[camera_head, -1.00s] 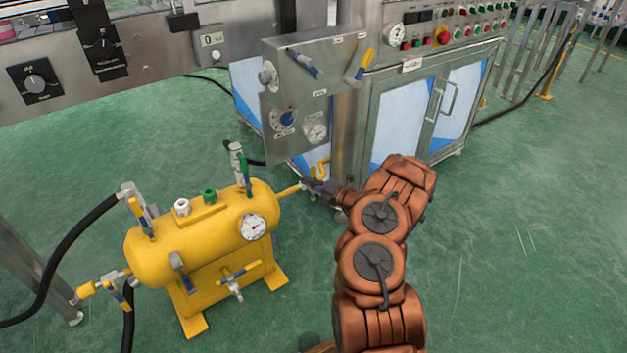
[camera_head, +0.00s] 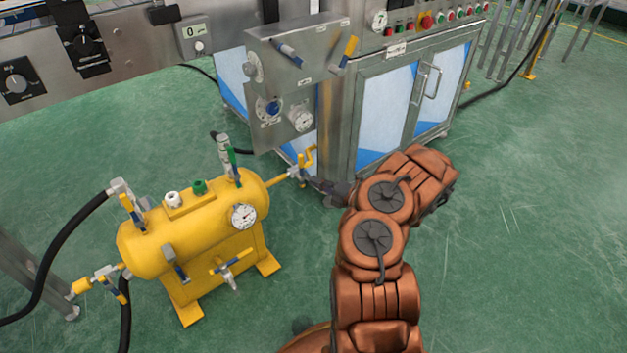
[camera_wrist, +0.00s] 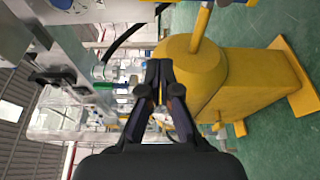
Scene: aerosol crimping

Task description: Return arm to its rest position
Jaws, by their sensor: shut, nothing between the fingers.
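My gripper (camera_wrist: 159,72) is shut and empty. In the wrist view its dark fingers meet at the picture's middle, with the yellow tank (camera_wrist: 195,65) behind and to the right. In the head view my gripper (camera_head: 309,182) is small and dark, at the end of my bent copper-coloured arm. It points left, close to the yellow pipe fitting with a valve at the right end of the yellow tank (camera_head: 190,225). I cannot tell whether it touches that fitting.
A steel cabinet (camera_head: 345,125) with blue-white door panels stands behind my gripper. A control box (camera_head: 295,75) with levers and gauges juts from it. Black hoses (camera_head: 60,250) run from the tank's left side. The green floor at the right is clear.

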